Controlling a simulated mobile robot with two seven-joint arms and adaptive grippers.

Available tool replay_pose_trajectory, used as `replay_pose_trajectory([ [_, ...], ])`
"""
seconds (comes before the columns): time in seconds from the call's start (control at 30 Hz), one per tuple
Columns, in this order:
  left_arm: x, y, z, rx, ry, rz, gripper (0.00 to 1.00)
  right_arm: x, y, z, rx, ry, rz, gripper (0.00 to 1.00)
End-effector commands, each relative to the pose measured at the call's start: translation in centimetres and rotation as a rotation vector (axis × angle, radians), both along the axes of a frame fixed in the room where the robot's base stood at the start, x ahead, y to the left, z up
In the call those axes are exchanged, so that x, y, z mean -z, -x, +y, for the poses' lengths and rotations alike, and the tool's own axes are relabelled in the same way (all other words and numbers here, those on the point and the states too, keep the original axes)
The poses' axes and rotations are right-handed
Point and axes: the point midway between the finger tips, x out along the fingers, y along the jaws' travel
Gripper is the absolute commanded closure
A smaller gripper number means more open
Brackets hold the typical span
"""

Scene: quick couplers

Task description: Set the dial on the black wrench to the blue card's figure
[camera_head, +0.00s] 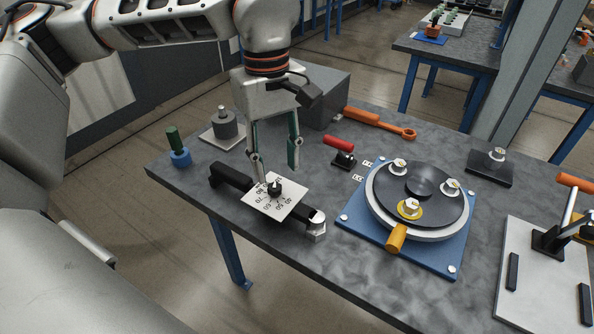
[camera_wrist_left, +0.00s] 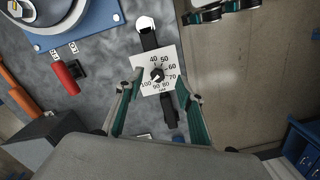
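The black wrench (camera_head: 232,178) lies on the grey bench near its front edge, with a metal head at its right end. On it is a white dial plate (camera_head: 262,206) with figures from about 40 to 100 and a dark knob (camera_head: 274,188) in the middle. I cannot read the knob's setting. The left wrist view also shows the dial plate (camera_wrist_left: 146,57) and knob (camera_wrist_left: 157,75). My left gripper (camera_head: 274,165) is open, pointing down, its fingers apart on either side above the knob. Part of my right gripper (camera_wrist_left: 222,11) shows at the left wrist view's top edge. I cannot identify a blue card.
A blue plate (camera_head: 357,222) with a black turntable stands right of the wrench. Two small white cards (camera_head: 367,163) lie beside a red-handled tool (camera_head: 338,143), too small to read.

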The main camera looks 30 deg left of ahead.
Motion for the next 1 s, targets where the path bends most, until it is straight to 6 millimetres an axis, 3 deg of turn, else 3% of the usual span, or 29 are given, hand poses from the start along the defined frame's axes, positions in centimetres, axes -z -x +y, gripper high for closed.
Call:
replay_pose_trajectory([
  [0.17,-0.8,-0.4,1.9,-0.013,-0.05,-0.03,0.62,0.1,0.0,0.0,0.0,0.0,0.0,0.6],
  [0.7,6.1,-0.4,1.9,-0.012,-0.051,-0.027,0.62,1.0,0.3,0.0,-0.004,0.008,0.006,0.6],
  [1.0,6.8,-0.4,1.9,-0.013,-0.051,-0.03,0.62,0.5,-0.1,-0.1,-0.002,0.009,-0.005,0.6],
])
